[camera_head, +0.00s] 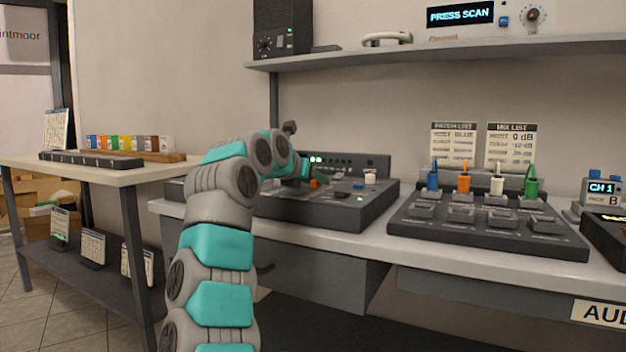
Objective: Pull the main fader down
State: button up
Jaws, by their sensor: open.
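The dark mixer console (335,206) sits on the light bench, in the middle of the view. An orange cap (314,183), a blue cap (358,186) and a white cap (370,176) show on its top. I cannot tell which control is the main fader; my arm hides the left part of the console. My gripper (308,172) is open, small and partly hidden by my own wrist, over the console near the orange cap. I cannot tell whether it touches anything.
A patch unit (490,232) with coloured plugs stands to the right, below two cards (482,145). A shelf (430,50) runs above, holding a black speaker (282,28) and a PRESS SCAN display (460,14). A side table (100,172) stands left.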

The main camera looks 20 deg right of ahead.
jog(key=shift+c, duration=0.3)
grip_shut()
dwell(1.1)
